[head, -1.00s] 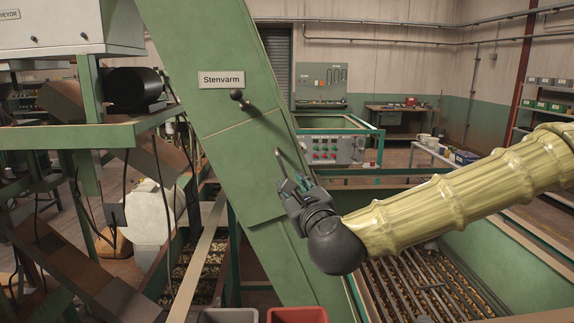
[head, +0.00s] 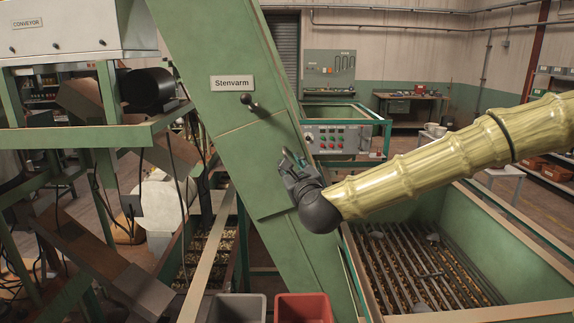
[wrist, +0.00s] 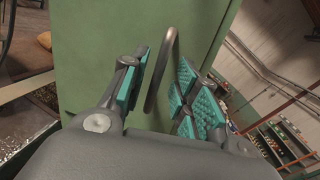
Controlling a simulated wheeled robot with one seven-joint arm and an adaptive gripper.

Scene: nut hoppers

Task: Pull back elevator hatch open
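The green elevator (head: 205,50) slants down through the head view and bears a label reading "Stenvarm". Its hatch (head: 240,165) is a green panel below a seam line and looks flush with the elevator's face. A dark ball-ended lever (head: 250,102) sits just above the seam. My gripper (head: 292,160) is at the hatch's right side. In the wrist view my gripper (wrist: 163,92) is open, with teal pads on both sides of a grey curved handle (wrist: 164,75). The handle stands between the pads, nearer the left one; I cannot tell whether it touches. The gripper hides the handle in the head view.
A grey bin (head: 238,308) and a red bin (head: 303,307) stand at the elevator's foot. A green-walled hopper with a slatted grate (head: 410,275) lies below my arm. A control panel (head: 330,140) is behind the gripper. Green framework (head: 90,135) stands at left.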

